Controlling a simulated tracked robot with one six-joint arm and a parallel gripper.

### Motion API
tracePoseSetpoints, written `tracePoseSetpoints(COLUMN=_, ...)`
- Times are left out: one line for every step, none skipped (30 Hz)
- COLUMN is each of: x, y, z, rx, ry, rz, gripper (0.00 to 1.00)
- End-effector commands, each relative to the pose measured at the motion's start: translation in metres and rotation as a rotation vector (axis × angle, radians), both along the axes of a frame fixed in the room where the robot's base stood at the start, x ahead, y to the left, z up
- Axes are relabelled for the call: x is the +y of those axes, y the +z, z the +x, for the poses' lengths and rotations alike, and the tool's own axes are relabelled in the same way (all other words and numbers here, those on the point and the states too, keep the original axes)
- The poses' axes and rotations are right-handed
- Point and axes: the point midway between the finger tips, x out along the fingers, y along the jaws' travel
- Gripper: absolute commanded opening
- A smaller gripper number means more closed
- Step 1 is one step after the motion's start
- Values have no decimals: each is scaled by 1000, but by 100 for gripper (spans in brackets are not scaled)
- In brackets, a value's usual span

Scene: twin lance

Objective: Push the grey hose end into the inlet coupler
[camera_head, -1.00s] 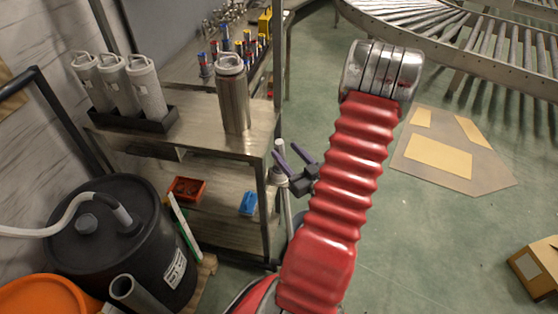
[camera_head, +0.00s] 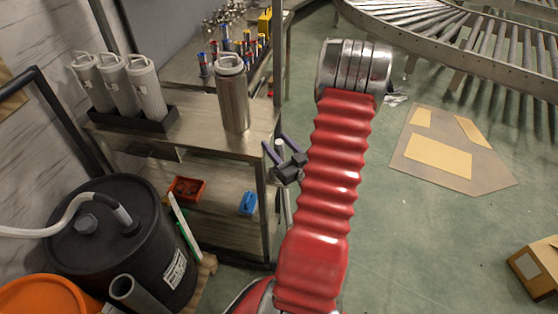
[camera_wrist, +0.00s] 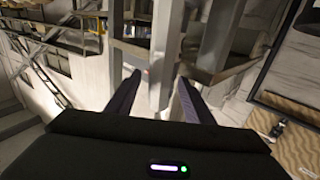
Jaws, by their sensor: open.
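My gripper (camera_head: 275,145) is open, beside the right-hand front leg of the workbench, its dark purple fingers pointing up and left in the head view. In the wrist view its fingers (camera_wrist: 159,78) are apart, with a pale vertical post (camera_wrist: 163,50) showing in the gap. I cannot tell whether the post is between the fingers or beyond them. I cannot make out the inlet coupler for certain.
The bench (camera_head: 192,133) carries a steel canister (camera_head: 232,100) and several white-grey canisters (camera_head: 147,90) in a black rack. An orange bin (camera_head: 187,189) and a blue item (camera_head: 248,203) are on the lower shelf. Green floor (camera_head: 420,230) right of my arm is mostly open.

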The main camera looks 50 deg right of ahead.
Motion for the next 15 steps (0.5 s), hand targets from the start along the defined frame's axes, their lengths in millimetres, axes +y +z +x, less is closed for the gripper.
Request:
tracePoseSetpoints(x=-1, y=0, z=7, rx=0, ry=3, rz=-1, gripper=48)
tracePoseSetpoints(x=-3, y=0, z=11, rx=1, ry=3, rz=-2, gripper=48)
tracePoseSetpoints(x=-5, y=0, z=15, rx=1, ry=2, rz=-2, gripper=48)
tracePoseSetpoints(x=-6, y=0, z=17, rx=1, ry=2, rz=-2, gripper=48)
tracePoseSetpoints(x=-7, y=0, z=19, rx=1, ry=2, rz=-2, gripper=48)
tracePoseSetpoints(x=-8, y=0, z=22, rx=1, ry=2, rz=-2, gripper=48)
tracePoseSetpoints(x=-8, y=0, z=23, rx=0, ry=2, rz=-2, gripper=48)
tracePoseSetpoints(x=-8, y=0, z=24, rx=0, ry=2, rz=-2, gripper=48)
tracePoseSetpoints(x=-9, y=1, z=25, rx=-1, ry=3, rz=-3, gripper=48)
tracePoseSetpoints(x=-9, y=1, z=25, rx=-1, ry=3, rz=-3, gripper=48)
tracePoseSetpoints(x=-9, y=1, z=25, rx=-1, ry=4, rz=-4, gripper=48)
tracePoseSetpoints(x=-9, y=1, z=25, rx=-2, ry=4, rz=-4, gripper=48)
tracePoseSetpoints(x=-8, y=1, z=25, rx=-1, ry=5, rz=-5, gripper=48)
tracePoseSetpoints(x=-8, y=1, z=26, rx=-2, ry=6, rz=-5, gripper=48)
tracePoseSetpoints(x=-8, y=2, z=26, rx=-2, ry=6, rz=-5, gripper=48)
